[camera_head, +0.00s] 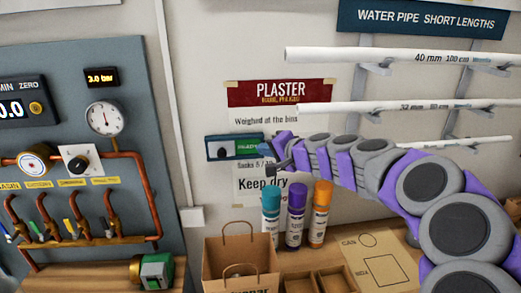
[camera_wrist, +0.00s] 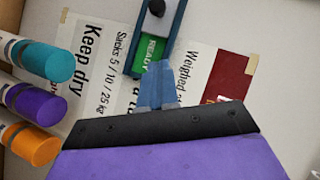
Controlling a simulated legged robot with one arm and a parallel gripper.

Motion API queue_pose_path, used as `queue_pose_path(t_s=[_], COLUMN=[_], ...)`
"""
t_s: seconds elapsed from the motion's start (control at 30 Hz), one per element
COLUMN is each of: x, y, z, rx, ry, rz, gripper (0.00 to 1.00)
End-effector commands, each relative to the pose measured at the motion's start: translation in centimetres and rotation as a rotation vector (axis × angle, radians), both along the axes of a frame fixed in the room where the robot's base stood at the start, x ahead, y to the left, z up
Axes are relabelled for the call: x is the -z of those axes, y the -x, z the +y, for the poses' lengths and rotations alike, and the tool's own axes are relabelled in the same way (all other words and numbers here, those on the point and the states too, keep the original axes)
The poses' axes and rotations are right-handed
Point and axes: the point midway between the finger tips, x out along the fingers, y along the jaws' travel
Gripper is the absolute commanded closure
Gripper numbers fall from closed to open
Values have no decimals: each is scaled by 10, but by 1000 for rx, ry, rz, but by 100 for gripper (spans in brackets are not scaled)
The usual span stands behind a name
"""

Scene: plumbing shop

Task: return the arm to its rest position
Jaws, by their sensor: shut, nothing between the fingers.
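My arm, purple and grey, reaches in from the right in the head view. My gripper (camera_head: 279,165) is at its far end, in front of the wall posters and above the spray cans. In the wrist view the gripper (camera_wrist: 158,68) shows its fingers together and empty. The fingertips point at a teal wall box (camera_head: 235,147) with a green READY label. The box also shows in the wrist view (camera_wrist: 172,45). I cannot tell whether the fingertips touch the box.
Teal (camera_head: 270,215), purple (camera_head: 295,217) and orange (camera_head: 319,214) cans stand on the bench below my gripper. A paper bag (camera_head: 240,268) and a wooden tray (camera_head: 300,284) are in front. White pipes (camera_head: 400,56) on wall brackets are behind my arm. A gauge panel (camera_head: 75,110) is at left.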

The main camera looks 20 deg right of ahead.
Motion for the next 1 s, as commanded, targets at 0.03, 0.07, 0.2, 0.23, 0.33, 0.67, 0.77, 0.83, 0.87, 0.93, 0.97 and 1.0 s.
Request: queue_pose_path(t_s=[0.03, 0.07, 0.2, 0.23, 0.33, 0.67, 0.77, 0.83, 0.87, 0.93, 0.97, 1.0], x=[0, 0, -1, -1, -1, 37, 65, 88, 98, 120, 130, 140], y=[0, 0, 0, 0, 3, 95, 147, 188, 206, 249, 268, 291], z=[2, 3, 8, 9, 20, 168, 203, 218, 221, 222, 220, 215], rx=[-1, -2, -3, -4, -29, -447, -589, -677, -712, -781, -806, -831], ry=[1, 2, 5, 5, 17, 244, 349, 428, 461, 542, 573, 619], rz=[0, 0, 0, 0, 6, 184, 293, 383, 427, 532, 582, 644], gripper=[100, 100, 100, 100, 100, 100, 100, 100, 100, 100, 100, 100])
